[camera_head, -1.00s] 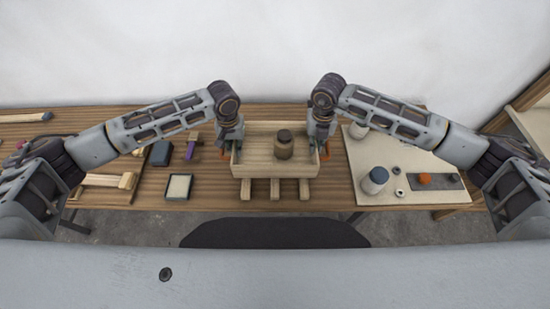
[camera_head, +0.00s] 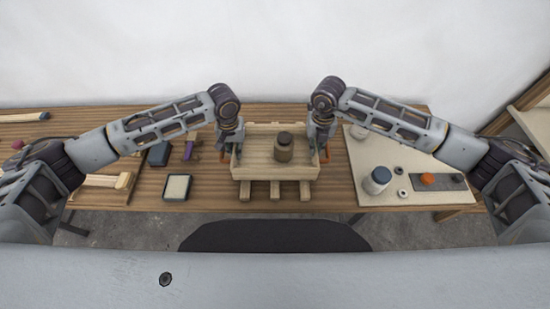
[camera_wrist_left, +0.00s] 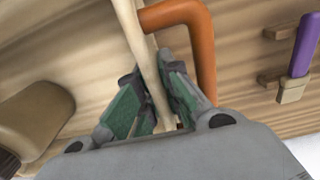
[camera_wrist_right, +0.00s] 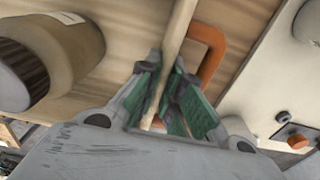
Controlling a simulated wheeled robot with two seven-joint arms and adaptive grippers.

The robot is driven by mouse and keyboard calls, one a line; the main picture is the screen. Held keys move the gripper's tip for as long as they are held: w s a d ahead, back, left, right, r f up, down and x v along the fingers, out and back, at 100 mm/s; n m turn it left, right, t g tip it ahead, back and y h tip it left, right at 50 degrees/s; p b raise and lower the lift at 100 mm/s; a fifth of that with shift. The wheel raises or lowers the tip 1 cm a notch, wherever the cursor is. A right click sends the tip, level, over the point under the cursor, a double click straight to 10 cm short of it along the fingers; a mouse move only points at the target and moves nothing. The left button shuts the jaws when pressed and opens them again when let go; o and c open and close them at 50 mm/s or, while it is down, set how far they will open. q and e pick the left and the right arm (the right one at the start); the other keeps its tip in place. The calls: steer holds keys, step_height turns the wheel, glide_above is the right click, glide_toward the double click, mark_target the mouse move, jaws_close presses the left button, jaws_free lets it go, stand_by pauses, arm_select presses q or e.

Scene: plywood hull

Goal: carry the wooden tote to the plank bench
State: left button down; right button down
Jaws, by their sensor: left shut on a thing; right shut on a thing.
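The wooden tote (camera_head: 240,170) is a shallow pale box with orange handles at its sides, in the middle of the head view. A brown jar with a dark lid (camera_head: 283,148) stands in it. My left gripper (camera_head: 234,150) is shut on the tote's left wall, beside the orange handle (camera_wrist_left: 205,45). My right gripper (camera_head: 317,150) is shut on the right wall, beside the other orange handle (camera_wrist_right: 211,62). The tote looks level, above three pale wooden slats (camera_head: 275,191); I cannot tell whether it touches them. The plank bench (camera_head: 215,190) lies beneath.
On the left of the bench are a dark blue block (camera_head: 159,154), a square dish (camera_head: 177,187) and a purple-handled tool (camera_wrist_left: 305,45). On the right, a pale board (camera_head: 375,155) holds a white jar (camera_head: 377,180), rings (camera_head: 402,193) and an orange knob (camera_head: 427,179).

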arm_select(q)
steer(key=shift+f, duration=0.3)
arm_select(e)
steer(key=shift+d+f, duration=0.1)
steer(key=shift+f, duration=0.15)
arm_select(q)
steer(key=c, duration=1.6)
jaws_free()
arm_select(e)
steer(key=c, duration=1.6)
jaws_free()
arm_select(q)
steer(key=shift+r, duration=0.2)
steer(key=shift+r, duration=3.85)
arm_select(e)
steer(key=shift+r, duration=0.1)
step_height(320, 180, up, 12)
arm_select(q)
steer(key=shift+s+f, duration=0.1)
steer(key=shift+s, duration=0.1)
arm_select(e)
steer(key=shift+s, duration=0.15)
